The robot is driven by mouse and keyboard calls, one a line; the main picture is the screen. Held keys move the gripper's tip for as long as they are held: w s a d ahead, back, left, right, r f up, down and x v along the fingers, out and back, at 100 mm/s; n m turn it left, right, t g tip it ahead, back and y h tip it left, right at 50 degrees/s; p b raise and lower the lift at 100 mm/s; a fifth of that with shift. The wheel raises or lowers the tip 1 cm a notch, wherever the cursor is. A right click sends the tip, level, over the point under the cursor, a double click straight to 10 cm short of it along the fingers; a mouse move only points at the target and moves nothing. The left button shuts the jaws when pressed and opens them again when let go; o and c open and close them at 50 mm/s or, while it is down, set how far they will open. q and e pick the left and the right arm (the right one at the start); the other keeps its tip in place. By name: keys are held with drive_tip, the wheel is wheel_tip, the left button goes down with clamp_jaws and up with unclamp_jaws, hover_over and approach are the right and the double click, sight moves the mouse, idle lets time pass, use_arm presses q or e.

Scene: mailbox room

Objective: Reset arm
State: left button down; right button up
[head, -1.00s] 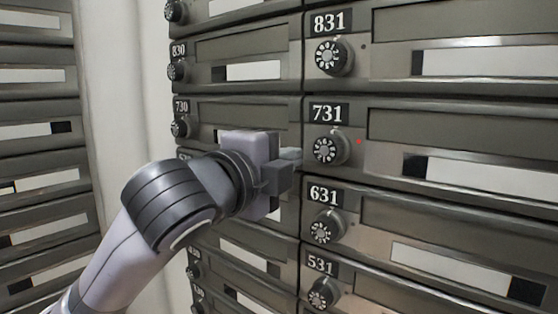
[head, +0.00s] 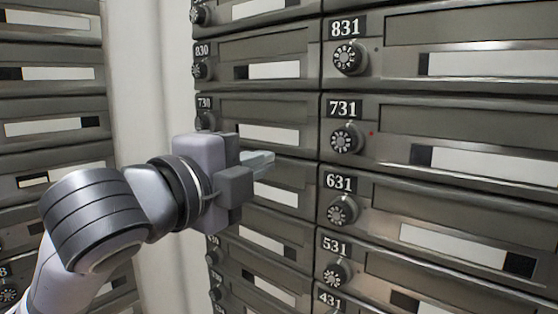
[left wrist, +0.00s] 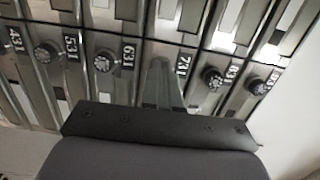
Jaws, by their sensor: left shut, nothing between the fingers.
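My left gripper (head: 262,165) comes in from the left in the head view. It is shut and empty, its pale fingers pointing right, in front of the mailbox column left of box 731. Mailbox 731 (head: 450,132) has a round dial (head: 346,139) and a small red dot beside it. The fingers are apart from that dial in the head view. In the left wrist view the shut fingers (left wrist: 163,75) show in front of the boxes, and they cover the dial of 731. My right gripper is out of view.
Metal mailboxes fill the wall, with box 831 (head: 460,60) above and box 631 (head: 440,205) below. Another bank of boxes (head: 50,75) stands at the left, past a pale wall strip (head: 140,70). All visible doors look closed.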

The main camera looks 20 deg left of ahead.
use_arm(q)
drive_tip(key=shift+v, duration=1.4)
drive_tip(key=w+f+n+g, duration=0.25)
drive_tip(key=f+n, duration=0.35)
drive_tip(key=f, duration=1)
drive_tip(key=w+f+n+g, duration=0.1)
drive_tip(key=w+f+n, duration=0.35)
drive_tip(key=f, duration=1.15)
drive_tip(key=s+a+f+n+g+y, duration=0.1)
drive_tip(key=s+f+n, duration=0.3)
drive_tip(key=s+f, duration=0.5)
drive_tip(key=s+a+f+n+g+y, duration=0.1)
drive_tip(key=s+f+n, duration=0.3)
drive_tip(key=s+f, duration=0.6)
wheel_tip(320, 180, down, 6)
drive_tip(key=shift+s+a+r+g, duration=0.1)
drive_tip(key=shift+s+a+g, duration=0.1)
drive_tip(key=shift+a+g, duration=0.4)
drive_tip(key=shift+d, duration=0.2)
